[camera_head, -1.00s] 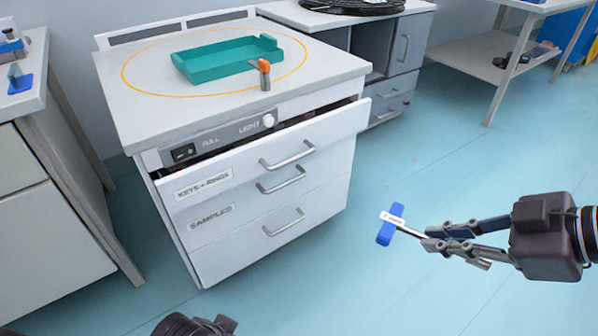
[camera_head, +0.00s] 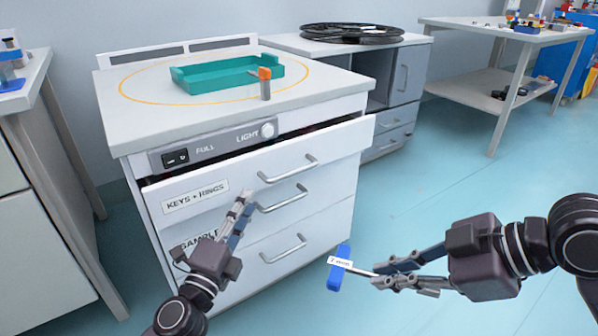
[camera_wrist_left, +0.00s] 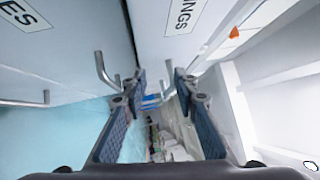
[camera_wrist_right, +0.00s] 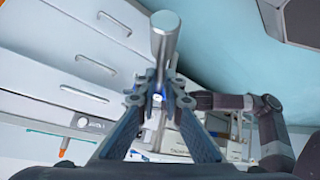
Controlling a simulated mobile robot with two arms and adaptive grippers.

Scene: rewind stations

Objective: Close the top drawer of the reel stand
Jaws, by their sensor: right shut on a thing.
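The white reel stand (camera_head: 125,122) has a top drawer (camera_head: 240,186) labelled KEYS + RINGS, partly open, with a dark gap above its front. Its bar handle (camera_head: 288,168) shows in the head view. My left gripper (camera_head: 245,200) is in front of the drawer fronts, below the top handle. In the left wrist view its fingers (camera_wrist_left: 155,80) are apart with nothing between them; the second drawer's handle (camera_wrist_left: 103,70) is beside the left finger. Contact with the drawer cannot be told. My right gripper (camera_head: 378,275) is shut on a metal-shafted tool with a labelled blue head (camera_head: 338,268).
A green tray (camera_head: 230,78) and an orange-topped upright item (camera_head: 265,82) are on the stand's top. A grey cabinet with a black reel (camera_head: 350,33) is behind it. A bench (camera_head: 60,150) is at left. Open floor (camera_head: 430,190) lies to the right.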

